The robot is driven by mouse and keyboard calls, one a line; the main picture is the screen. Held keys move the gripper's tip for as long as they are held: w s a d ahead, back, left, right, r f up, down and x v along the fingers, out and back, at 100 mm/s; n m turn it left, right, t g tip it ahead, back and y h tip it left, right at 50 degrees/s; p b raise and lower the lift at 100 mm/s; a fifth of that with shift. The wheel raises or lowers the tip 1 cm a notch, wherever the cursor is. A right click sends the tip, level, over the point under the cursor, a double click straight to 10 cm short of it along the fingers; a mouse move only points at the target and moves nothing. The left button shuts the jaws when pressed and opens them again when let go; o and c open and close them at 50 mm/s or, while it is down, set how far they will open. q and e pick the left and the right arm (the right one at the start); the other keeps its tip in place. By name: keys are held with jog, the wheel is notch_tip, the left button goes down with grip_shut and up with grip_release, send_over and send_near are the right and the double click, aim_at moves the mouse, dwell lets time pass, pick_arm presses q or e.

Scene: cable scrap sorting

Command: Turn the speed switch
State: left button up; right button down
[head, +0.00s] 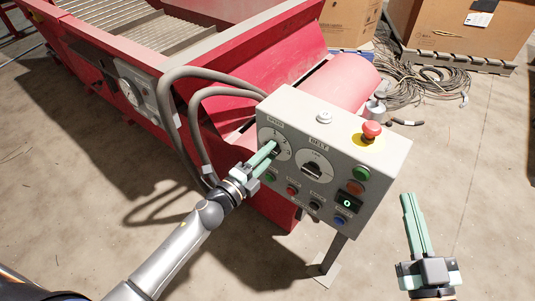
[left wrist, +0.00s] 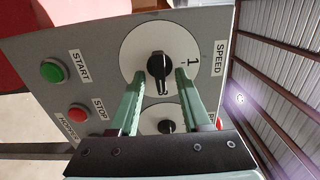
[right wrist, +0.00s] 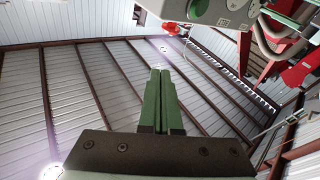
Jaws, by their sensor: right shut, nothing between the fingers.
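The speed switch is a black knob (left wrist: 158,66) on a round white dial marked SPEED, and a "1" is readable on it. The dial also shows in the head view (head: 274,133) at the upper left of the grey control panel (head: 295,109), where my left gripper hides the knob. My left gripper (head: 271,152) is open at the dial. In the left wrist view its green fingers (left wrist: 160,76) stand apart on either side of the knob; I cannot tell whether they touch it. My right gripper (head: 407,198) is shut and empty, right of the panel.
The panel also carries a BELT dial (head: 312,169), a red mushroom button (head: 371,129), several coloured buttons and a small display (head: 347,203) reading 0. A red machine (head: 230,50) with grey hoses stands behind. Cables (head: 425,85) and boxes lie at the back right.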

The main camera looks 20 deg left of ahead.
pick_arm(q)
jog(key=shift+s, duration=0.1)
pick_arm(e)
jog(key=shift+f, duration=0.1)
pick_arm(q)
jog(key=v, duration=1.2)
jog(key=shift+s, duration=0.15)
pick_arm(e)
jog(key=shift+w+d+f+m+g+h, duration=0.1)
jog(key=shift+f+m+g+h, duration=0.15)
jog(key=shift+f, duration=0.5)
jog(key=shift+f+m+g+h, duration=0.15)
jog(key=shift+f+g, duration=0.2)
jog(key=shift+f, duration=0.35)
